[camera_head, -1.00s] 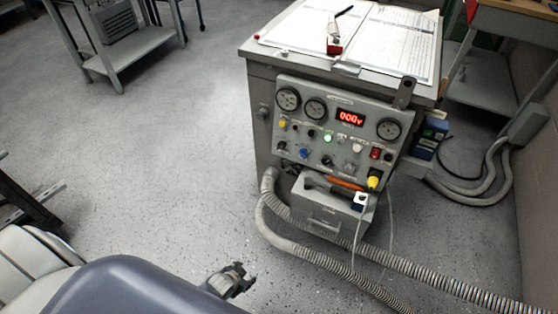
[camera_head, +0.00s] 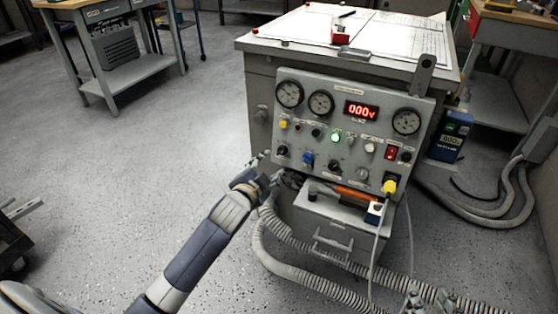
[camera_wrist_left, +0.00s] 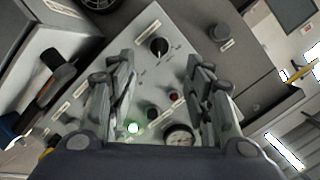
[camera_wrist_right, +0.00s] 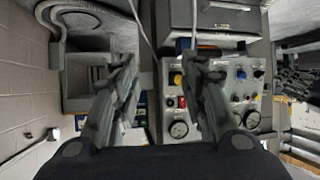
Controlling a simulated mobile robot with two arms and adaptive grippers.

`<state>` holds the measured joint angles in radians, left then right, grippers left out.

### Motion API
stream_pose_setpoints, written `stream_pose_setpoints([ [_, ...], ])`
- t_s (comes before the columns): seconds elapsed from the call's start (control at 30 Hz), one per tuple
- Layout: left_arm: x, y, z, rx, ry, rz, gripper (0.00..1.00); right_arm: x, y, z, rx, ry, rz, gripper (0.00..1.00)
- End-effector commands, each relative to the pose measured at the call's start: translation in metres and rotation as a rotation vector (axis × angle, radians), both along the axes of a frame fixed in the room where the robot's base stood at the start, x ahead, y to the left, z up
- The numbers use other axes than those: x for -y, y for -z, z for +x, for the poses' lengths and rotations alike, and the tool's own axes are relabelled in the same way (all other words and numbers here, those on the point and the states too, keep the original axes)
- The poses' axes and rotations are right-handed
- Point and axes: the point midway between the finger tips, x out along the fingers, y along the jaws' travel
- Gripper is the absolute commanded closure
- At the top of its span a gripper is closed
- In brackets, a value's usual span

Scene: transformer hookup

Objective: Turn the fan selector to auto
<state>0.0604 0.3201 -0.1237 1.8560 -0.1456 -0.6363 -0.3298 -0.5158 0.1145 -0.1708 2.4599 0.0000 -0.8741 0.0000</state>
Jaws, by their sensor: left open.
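The grey control panel (camera_head: 345,118) is on the front of the cabinet. A black selector knob (camera_head: 282,150) sits at its lower left; its label is too small to read, so I cannot confirm it is the fan selector. My left gripper (camera_head: 269,168) is open just below and left of that knob. In the left wrist view a black knob (camera_wrist_left: 158,46) shows ahead, between and beyond the open fingers (camera_wrist_left: 160,72), apart from them. My right gripper (camera_head: 428,302) is at the bottom edge; in the right wrist view its fingers (camera_wrist_right: 160,68) are apart and empty, facing the panel.
A blue knob (camera_head: 308,158), another black knob (camera_head: 333,165), a red switch (camera_head: 391,153) and a yellow plug (camera_head: 389,187) are nearby.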

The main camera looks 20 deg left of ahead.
Motion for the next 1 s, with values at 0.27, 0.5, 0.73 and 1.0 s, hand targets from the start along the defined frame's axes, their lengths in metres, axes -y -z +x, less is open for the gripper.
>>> stream_pose_setpoints([
  [0.27,-0.002,0.009,0.028,0.001,0.0,-0.001,0.53,-0.011,-0.036,0.023,0.207,-0.014,0.05,0.6],
  [0.5,-0.004,0.018,0.055,-0.001,0.0,-0.002,0.53,-0.021,-0.081,0.036,0.44,-0.03,0.107,0.6],
  [0.73,-0.006,0.025,0.08,-0.001,0.0,-0.002,0.53,-0.028,-0.125,0.036,0.655,-0.042,0.163,0.6],
  [1.0,-0.007,0.029,0.097,-0.001,0.001,-0.001,0.53,-0.03,-0.159,0.029,0.826,-0.05,0.209,0.6],
])
